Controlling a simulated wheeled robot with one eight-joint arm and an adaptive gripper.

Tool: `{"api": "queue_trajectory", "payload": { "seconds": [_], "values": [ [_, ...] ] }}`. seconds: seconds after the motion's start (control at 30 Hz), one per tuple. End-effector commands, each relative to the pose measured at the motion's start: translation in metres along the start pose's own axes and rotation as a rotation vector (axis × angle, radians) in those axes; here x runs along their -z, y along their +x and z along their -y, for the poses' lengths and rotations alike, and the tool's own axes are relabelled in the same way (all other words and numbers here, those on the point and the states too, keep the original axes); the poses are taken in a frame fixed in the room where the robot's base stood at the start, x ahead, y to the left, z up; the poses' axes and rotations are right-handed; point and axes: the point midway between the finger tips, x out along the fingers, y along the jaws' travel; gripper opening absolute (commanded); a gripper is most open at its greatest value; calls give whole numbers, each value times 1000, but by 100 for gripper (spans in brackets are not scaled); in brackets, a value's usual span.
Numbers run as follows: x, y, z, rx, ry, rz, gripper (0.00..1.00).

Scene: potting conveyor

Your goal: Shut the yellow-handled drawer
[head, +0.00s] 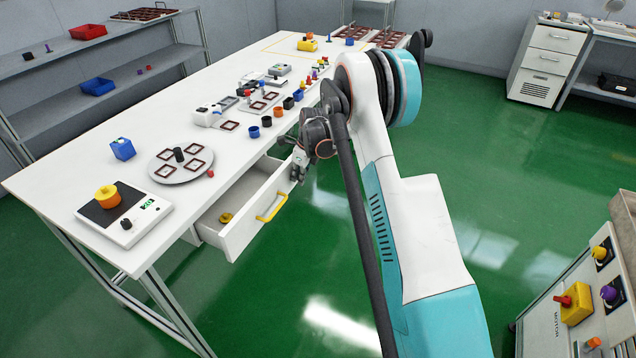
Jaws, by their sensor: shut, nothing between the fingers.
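The drawer (236,236) under the white table's front edge is pulled open, and its front stands out over the green floor. Its yellow handle (272,206) is on the outer face. A small yellow part (226,218) lies inside the drawer near its left end. My gripper (297,176) is shut and empty, at the right end of the drawer front, up and to the right of the yellow handle. It is small in this view, and I cannot tell whether it touches the drawer. My arm hides part of the floor and table edge to the right.
The white table (75,167) carries a scale (124,216) with a yellow-orange part, a round plate (181,165) with brown frames, and several small coloured parts near the front edge. A cart with knobs stands at lower right. Green floor in front of the drawer is clear.

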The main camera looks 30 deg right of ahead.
Motion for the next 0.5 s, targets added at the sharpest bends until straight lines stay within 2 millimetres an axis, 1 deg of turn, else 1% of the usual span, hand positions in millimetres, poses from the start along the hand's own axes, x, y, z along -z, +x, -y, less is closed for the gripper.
{"api": "queue_trajectory", "payload": {
  "seconds": [0.03, 0.2, 0.3, 0.5],
  "values": [
    [-15, 4, -1, 0, -4, 0, 0],
    [-53, 13, 0, -1, -2, 1, 0],
    [-72, 18, -1, -1, -3, 1, 0],
    [-97, 24, 0, -1, -1, 0, 0]
  ]
}}
